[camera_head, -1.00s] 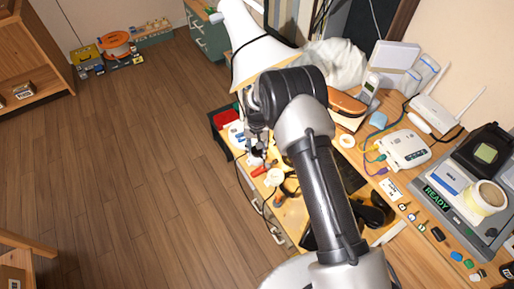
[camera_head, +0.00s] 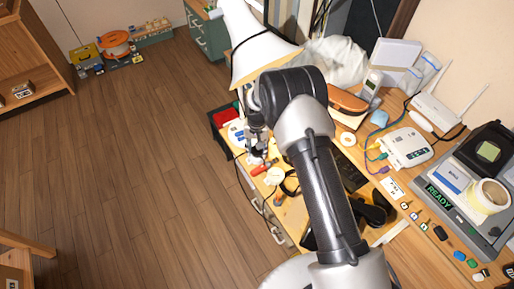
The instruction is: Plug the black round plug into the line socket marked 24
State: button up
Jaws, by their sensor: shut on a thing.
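My gripper (camera_head: 258,151) points down over the left part of the workbench, partly behind my own arm. It is shut on a small dark thing at its tips. The thing is too small and too covered to name for sure as the black round plug. A thin dark cord (camera_head: 248,185) runs down past the bench's left edge below the gripper. I cannot make out the line socket marked 24 or any number near the gripper.
The wooden bench carries a red-handled tool (camera_head: 263,169), a white roll (camera_head: 275,176), a white router box (camera_head: 405,148) with coloured cables, and a grey device reading READY (camera_head: 438,196). Several small coloured connectors (camera_head: 459,256) line the front right. A white lamp (camera_head: 255,45) stands behind the gripper.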

jog(key=o, duration=1)
